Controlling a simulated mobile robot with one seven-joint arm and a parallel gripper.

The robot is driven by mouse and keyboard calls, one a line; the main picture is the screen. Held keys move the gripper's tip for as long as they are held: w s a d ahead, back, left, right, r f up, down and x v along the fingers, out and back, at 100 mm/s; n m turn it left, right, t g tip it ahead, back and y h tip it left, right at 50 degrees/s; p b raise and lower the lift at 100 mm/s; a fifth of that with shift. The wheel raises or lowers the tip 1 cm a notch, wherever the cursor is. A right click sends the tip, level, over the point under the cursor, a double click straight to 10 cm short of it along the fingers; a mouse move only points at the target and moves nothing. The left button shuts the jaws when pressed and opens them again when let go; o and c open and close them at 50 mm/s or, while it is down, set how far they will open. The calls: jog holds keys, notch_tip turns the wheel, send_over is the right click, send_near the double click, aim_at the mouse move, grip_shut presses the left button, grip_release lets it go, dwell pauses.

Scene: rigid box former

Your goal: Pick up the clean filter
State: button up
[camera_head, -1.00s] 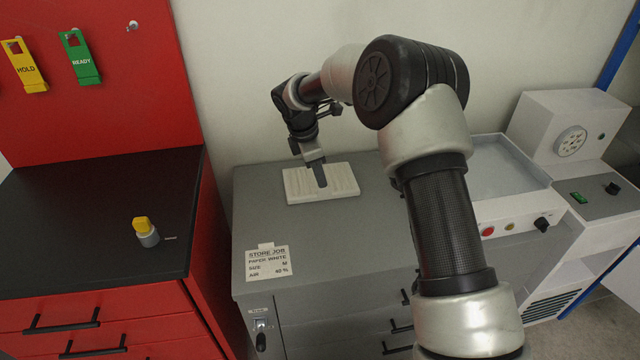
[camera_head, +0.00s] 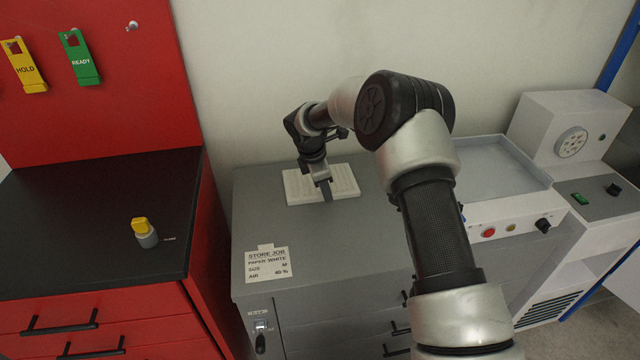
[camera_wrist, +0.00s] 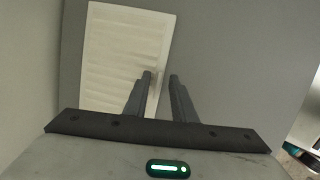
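The clean filter (camera_head: 298,188) is a flat white ribbed panel lying on the grey cabinet top. In the wrist view the filter (camera_wrist: 115,50) spans the upper left, with its ribs visible. My gripper (camera_head: 327,194) points down at the filter's front edge. In the wrist view my gripper (camera_wrist: 160,77) shows two dark fingers with a gap between them. The left finger overlaps the filter, and the right finger is just past its edge. I see no contact, and the exact fingertip height is unclear.
The grey cabinet top (camera_head: 260,215) is clear around the filter. A store job card (camera_head: 267,265) is at its front left. A white machine with an open tray (camera_head: 490,165) stands to the right. A yellow-topped knob (camera_head: 144,232) sits on the black-topped red cabinet at left.

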grip_shut()
jog(key=shift+s, duration=0.1)
